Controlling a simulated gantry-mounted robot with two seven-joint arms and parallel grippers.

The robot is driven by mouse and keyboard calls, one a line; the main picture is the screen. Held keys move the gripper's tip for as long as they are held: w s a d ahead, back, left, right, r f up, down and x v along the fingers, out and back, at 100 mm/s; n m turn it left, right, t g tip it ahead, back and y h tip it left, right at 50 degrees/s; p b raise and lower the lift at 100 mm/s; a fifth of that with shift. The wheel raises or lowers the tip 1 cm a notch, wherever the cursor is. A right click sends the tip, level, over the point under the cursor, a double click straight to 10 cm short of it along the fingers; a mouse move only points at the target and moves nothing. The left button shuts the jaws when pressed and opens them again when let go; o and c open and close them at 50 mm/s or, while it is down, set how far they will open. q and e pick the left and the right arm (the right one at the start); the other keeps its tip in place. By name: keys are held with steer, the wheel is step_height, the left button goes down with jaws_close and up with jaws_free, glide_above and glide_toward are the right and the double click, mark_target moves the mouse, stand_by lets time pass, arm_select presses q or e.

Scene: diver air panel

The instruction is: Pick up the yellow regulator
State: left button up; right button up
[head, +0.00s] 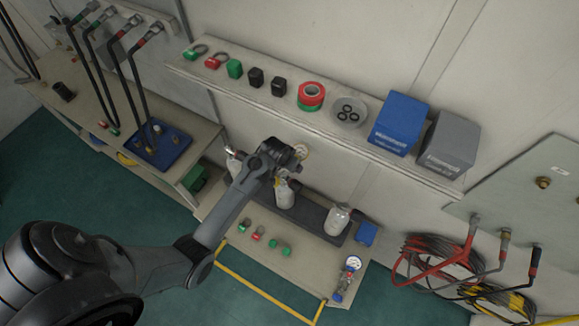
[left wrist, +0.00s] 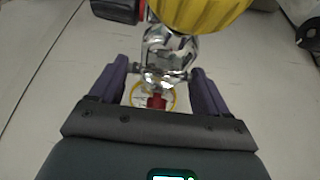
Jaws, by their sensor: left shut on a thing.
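The yellow regulator (left wrist: 200,10) fills the top of the left wrist view, with its shiny chrome body (left wrist: 168,50) between my fingers. A round yellow-rimmed gauge and a small red part show just below the chrome. My left gripper (left wrist: 165,80) is shut on the regulator's metal body. In the head view, my left gripper (head: 298,160) is over the back of the low bench, near the wall. A pale round gauge face (head: 302,152) shows beside it; the arm hides most of the regulator there. My right gripper is not in view.
A gauge with blue parts (head: 347,279) is at the bench's right end. A wall shelf (head: 230,88) holds boxes and small parts. Coiled hoses (head: 437,262) hang at right.

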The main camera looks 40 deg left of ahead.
arm_select(q)
steer(key=v, duration=0.3)
steer(key=shift+w+r, duration=0.1)
steer(key=shift+r, duration=0.05)
steer(key=s+d+b, duration=0.1)
steer(key=s+b, duration=0.1)
steer(key=s, duration=1.5)
steer(key=shift+d, duration=0.35)
